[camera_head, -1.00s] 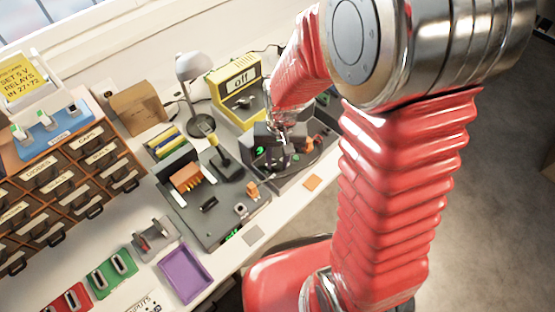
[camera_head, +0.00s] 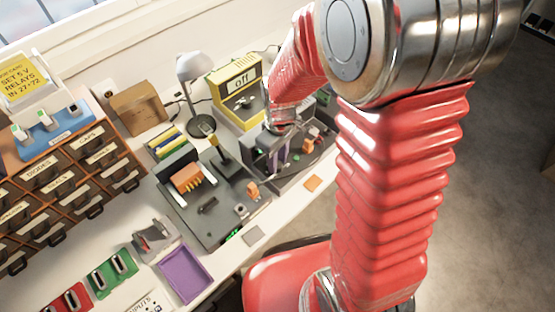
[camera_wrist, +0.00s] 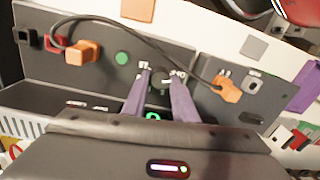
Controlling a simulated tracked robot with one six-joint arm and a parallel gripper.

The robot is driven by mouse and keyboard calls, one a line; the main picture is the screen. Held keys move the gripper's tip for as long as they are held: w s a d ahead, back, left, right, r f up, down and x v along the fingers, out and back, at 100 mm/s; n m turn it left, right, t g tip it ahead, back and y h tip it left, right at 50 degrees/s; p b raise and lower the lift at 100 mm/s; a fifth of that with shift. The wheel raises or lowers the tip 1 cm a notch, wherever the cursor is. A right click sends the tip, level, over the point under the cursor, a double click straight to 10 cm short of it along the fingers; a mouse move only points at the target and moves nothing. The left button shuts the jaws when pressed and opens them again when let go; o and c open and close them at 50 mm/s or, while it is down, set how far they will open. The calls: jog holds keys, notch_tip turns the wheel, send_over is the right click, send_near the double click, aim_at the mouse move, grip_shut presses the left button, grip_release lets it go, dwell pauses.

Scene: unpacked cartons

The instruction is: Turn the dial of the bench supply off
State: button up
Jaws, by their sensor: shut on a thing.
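The bench supply's dark grey panel (camera_wrist: 98,72) fills the upper middle of the wrist view. Its small dark dial (camera_wrist: 162,77) stands between the tips of my gripper's two purple fingers (camera_wrist: 161,88). My gripper is shut on the dial. Small white marks flank the dial, too small to read for sure. A green light or ring shows below it, partly covered by my gripper's body. In the head view my gripper (camera_head: 281,158) is down at the grey equipment beside the yellow box; the dial itself cannot be made out there.
Orange plugs (camera_wrist: 84,50) and a black cable lie close around my fingers. A desk lamp (camera_head: 194,68) stands behind left. A grey board (camera_head: 215,225), purple tray (camera_head: 185,273) and drawers (camera_head: 70,175) fill the bench to the left.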

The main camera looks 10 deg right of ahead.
aim_at(279, 162)
jog(key=shift+w+n, duration=0.1)
jog(key=shift+n, duration=0.4)
jog(key=o, duration=1)
jog(key=shift+o, duration=0.2)
jog(key=shift+r, duration=0.1)
notch_tip(279, 162, up, 14)
jog(key=shift+w+d+f, duration=0.2)
jog(key=shift+d+f, duration=0.05)
dwell(0.3)
